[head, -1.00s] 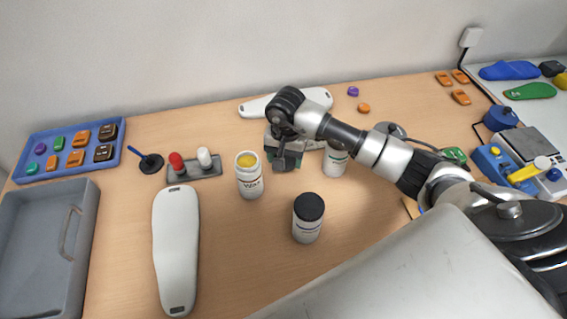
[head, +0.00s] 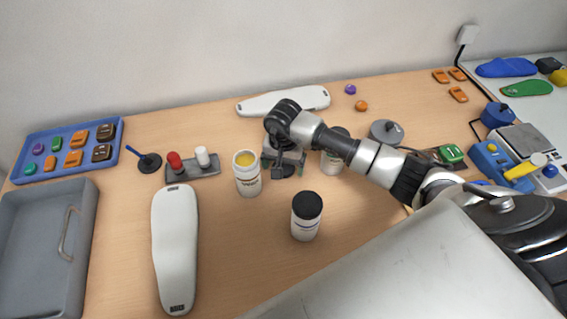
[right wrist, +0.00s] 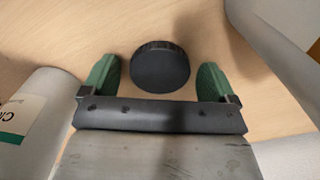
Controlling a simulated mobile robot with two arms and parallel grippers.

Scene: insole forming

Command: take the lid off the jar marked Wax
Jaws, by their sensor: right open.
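The jar marked Wax (head: 248,184) stands upright and uncovered on the table, with yellow contents showing at its mouth. A round black lid (right wrist: 160,68) lies on the wooden table between my right gripper's fingers in the right wrist view. My right gripper (right wrist: 156,78) is open, with a green finger on either side of the lid and a gap to each. In the head view the right gripper (head: 285,168) is just right of the Wax jar, and the lid is mostly hidden beneath it. My left gripper is not in view.
A black-lidded white jar (head: 306,222) stands in front. Another white jar (head: 331,163) with a green label stands right of my gripper, partly behind my arm. A holder (head: 190,171) with red and white pieces is left. A white insole form (head: 175,245) lies front left.

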